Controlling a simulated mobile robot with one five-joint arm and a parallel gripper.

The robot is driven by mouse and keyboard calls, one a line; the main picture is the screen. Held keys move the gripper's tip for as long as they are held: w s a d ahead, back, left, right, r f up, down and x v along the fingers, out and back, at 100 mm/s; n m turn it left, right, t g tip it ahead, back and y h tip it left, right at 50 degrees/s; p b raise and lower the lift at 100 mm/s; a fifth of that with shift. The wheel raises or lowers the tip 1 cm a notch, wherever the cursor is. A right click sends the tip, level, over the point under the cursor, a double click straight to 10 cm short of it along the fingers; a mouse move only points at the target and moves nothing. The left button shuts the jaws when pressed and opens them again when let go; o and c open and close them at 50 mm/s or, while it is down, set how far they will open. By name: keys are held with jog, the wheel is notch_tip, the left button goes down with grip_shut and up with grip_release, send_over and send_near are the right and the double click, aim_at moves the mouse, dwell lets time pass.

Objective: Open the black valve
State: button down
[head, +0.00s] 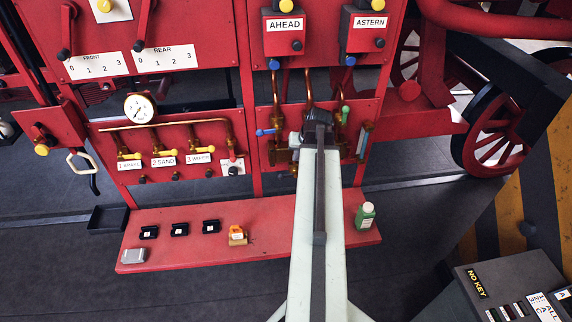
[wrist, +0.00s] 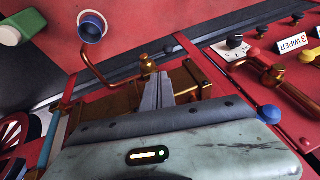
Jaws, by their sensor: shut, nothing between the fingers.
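A black knob (wrist: 234,42) sits on a white plate on the red panel in the upper right of the wrist view. It seems to be the dark knob on the white plate (head: 231,168) right of the wiper valve in the head view. I cannot tell if this is the black valve. My gripper (wrist: 166,80) is shut and empty, in front of brass pipework (wrist: 190,85), left of the black knob. In the head view my gripper (head: 318,118) shows from behind, and my arm hides part of the pipework.
A blue-handled valve (head: 265,132) stands left of my gripper and a green handle (head: 345,112) right of it. Brass valves with yellow knobs (head: 200,150) line the panel. A red shelf (head: 275,230) below holds small items and a green bottle (head: 365,215).

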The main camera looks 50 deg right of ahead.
jog(key=shift+f, duration=0.15)
jog(key=b, duration=1)
send_near(284, 175)
notch_tip(284, 175, down, 3)
jog(key=d, duration=0.1)
jog(key=w+f+b, duration=0.2)
jog(key=w, duration=0.1)
jog(key=shift+a+f, duration=0.35)
jog(key=shift+s+d+f, duration=0.1)
